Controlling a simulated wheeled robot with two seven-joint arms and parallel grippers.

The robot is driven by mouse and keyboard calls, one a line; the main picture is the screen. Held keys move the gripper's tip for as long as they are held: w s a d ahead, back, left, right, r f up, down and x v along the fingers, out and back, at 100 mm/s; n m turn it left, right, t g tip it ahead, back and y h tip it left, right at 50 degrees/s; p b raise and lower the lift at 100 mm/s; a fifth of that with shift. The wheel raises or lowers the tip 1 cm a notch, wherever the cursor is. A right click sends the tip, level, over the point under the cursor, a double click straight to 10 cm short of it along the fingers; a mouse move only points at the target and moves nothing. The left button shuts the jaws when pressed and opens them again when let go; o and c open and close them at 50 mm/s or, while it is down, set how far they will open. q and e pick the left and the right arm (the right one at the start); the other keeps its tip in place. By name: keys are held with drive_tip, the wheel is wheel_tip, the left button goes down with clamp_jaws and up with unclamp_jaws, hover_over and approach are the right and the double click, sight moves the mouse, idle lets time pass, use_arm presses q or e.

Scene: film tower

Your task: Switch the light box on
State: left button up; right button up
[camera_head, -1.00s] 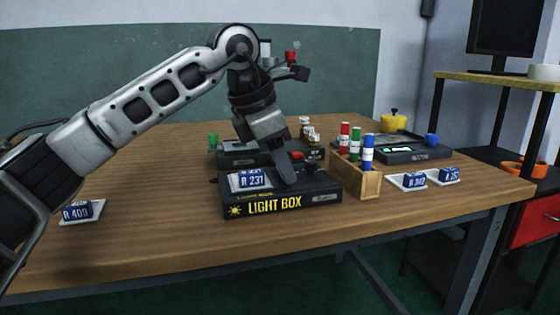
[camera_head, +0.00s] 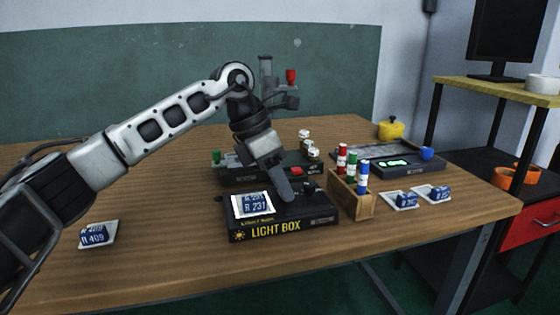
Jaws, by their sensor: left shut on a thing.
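The black light box (camera_head: 284,230) with yellow lettering stands on the wooden table near the middle. Its panel (camera_head: 238,207) shines bright white around a blue block marked R 231 (camera_head: 256,206). My left gripper (camera_head: 286,197) points down onto the right part of the box top, beside the panel. Its jaws are shut on the light box switch, which the fingers hide. A small dark knob (camera_head: 309,188) shows just right of the fingertips. My right gripper is not in view.
A wooden rack (camera_head: 351,200) with red, green and blue tubes stands close right of the box. Behind is another dark device (camera_head: 238,174) with a red button. Labelled blocks on white plates lie left (camera_head: 97,235) and right (camera_head: 405,201).

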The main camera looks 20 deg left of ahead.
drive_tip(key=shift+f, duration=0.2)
use_arm(q)
drive_tip(key=o, duration=0.7)
drive_tip(key=p+v, duration=0.4)
drive_tip(key=v, duration=1.2)
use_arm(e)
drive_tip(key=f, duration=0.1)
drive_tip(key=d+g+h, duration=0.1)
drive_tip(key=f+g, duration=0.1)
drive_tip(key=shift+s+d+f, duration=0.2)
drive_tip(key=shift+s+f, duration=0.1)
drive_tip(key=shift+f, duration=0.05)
use_arm(q)
drive_tip(key=shift+a, duration=0.1)
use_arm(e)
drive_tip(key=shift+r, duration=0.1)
